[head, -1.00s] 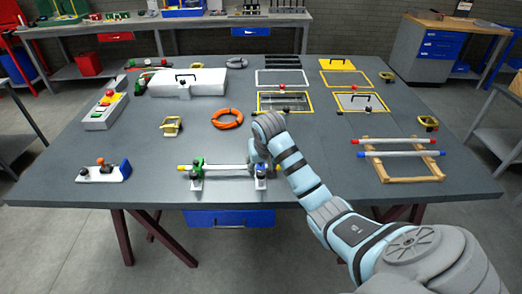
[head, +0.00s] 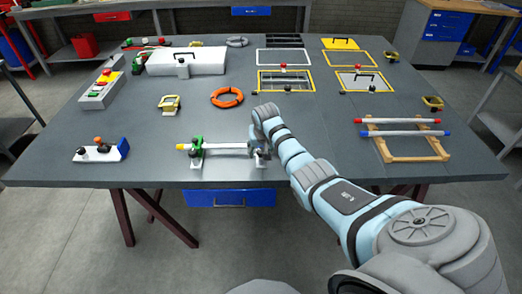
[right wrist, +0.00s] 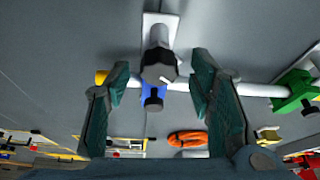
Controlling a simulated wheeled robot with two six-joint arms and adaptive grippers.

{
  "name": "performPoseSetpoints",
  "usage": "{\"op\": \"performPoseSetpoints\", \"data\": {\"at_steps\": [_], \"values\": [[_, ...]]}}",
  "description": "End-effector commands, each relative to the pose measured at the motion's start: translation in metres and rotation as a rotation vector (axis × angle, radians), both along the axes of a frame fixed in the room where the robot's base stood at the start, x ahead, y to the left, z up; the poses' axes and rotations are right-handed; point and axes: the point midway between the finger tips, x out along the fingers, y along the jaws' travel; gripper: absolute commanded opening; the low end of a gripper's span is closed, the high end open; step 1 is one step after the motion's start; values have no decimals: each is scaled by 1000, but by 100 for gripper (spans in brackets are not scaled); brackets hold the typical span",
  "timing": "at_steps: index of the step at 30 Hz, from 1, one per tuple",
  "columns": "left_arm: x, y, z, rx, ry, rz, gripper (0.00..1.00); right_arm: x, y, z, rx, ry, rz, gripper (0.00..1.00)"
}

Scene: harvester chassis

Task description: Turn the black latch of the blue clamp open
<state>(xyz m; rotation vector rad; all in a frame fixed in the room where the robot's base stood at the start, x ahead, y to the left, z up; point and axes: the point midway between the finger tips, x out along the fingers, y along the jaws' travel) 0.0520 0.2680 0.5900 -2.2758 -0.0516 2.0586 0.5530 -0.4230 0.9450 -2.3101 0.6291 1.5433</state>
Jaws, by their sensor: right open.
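A white rod (head: 228,146) lies near the table's front edge, held at its left by a green clamp (head: 197,148). The blue clamp (right wrist: 153,92) shows on the rod in the right wrist view, with its black latch (right wrist: 158,66) on a white base. In the head view my arm mostly hides this clamp. My right gripper (right wrist: 160,82) is open, one finger to each side of the black latch, with visible gaps; it holds nothing. In the head view the right gripper (head: 257,143) is over the rod's right end. My left gripper is not in view.
An orange ring (head: 227,97) lies behind the rod. A white block with knobs (head: 101,152) stands to the left. A wooden rack with two bars (head: 405,140) stands to the right.

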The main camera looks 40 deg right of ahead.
Motion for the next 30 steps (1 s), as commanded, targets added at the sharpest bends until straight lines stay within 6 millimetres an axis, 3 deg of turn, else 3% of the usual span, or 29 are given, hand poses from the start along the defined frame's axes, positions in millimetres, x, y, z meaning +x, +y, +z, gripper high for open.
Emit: {"op": "performPoseSetpoints", "data": {"at_steps": [2, 11, 20, 30], "values": [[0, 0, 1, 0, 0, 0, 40, 0, 0, 1, 0, 0, 0, 47], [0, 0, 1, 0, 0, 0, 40, 0, 0, 1, 0, 0, 0, 1], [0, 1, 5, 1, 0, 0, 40, 0, 1, 1, 1, 2, 37, 1], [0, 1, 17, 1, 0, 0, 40, -1, -1, 2, 2, 1, 234, 1]]}}
